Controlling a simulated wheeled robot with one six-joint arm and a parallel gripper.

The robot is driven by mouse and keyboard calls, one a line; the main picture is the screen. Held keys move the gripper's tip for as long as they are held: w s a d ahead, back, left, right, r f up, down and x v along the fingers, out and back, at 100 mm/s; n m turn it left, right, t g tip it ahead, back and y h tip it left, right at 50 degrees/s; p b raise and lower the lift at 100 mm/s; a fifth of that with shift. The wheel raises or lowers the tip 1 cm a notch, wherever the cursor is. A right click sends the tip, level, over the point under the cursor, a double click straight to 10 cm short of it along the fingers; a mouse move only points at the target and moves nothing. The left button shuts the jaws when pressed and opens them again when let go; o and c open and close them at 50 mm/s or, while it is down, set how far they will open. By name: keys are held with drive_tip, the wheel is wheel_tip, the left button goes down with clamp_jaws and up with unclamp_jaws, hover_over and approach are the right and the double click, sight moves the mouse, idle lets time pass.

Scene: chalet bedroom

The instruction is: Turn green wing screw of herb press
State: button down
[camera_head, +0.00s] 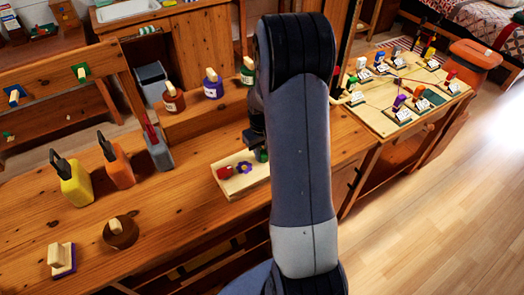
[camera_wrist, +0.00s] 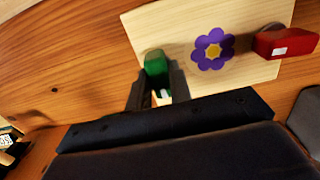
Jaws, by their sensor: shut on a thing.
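The herb press is a pale wooden board (camera_head: 232,184) on the wooden bench; it also shows in the wrist view (camera_wrist: 185,32). A purple flower with a yellow centre (camera_wrist: 213,49) lies on it. The green wing screw (camera_wrist: 156,68) stands at the board's near edge in the wrist view, between my fingers. My gripper (camera_wrist: 157,88) is shut on the green wing screw. In the head view my arm hides most of the gripper and part of the board. A red wing screw (camera_wrist: 286,43) stands at the other end of the board.
Yellow (camera_head: 76,186), orange (camera_head: 119,169) and grey (camera_head: 158,151) containers stand left of the press. A round brown piece with a peg (camera_head: 121,232) lies at front left.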

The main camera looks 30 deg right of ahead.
drive_tip(key=m+b, duration=0.1)
drive_tip(key=m, duration=0.2)
drive_tip(key=shift+f+m+b, duration=0.1)
drive_tip(key=shift+m+b, duration=0.2)
drive_tip(key=shift+m, duration=0.1)
drive_tip(key=m+b, duration=0.1)
drive_tip(key=m, duration=0.3)
drive_tip(key=shift+m, duration=0.3)
drive_tip(key=m+b, duration=0.1)
drive_tip(key=m, duration=0.3)
drive_tip(key=shift+m, duration=0.3)
drive_tip(key=shift+m+b, duration=0.3)
drive_tip(key=shift+m, duration=1.5)
drive_tip(key=c, duration=1.3)
unclamp_jaws()
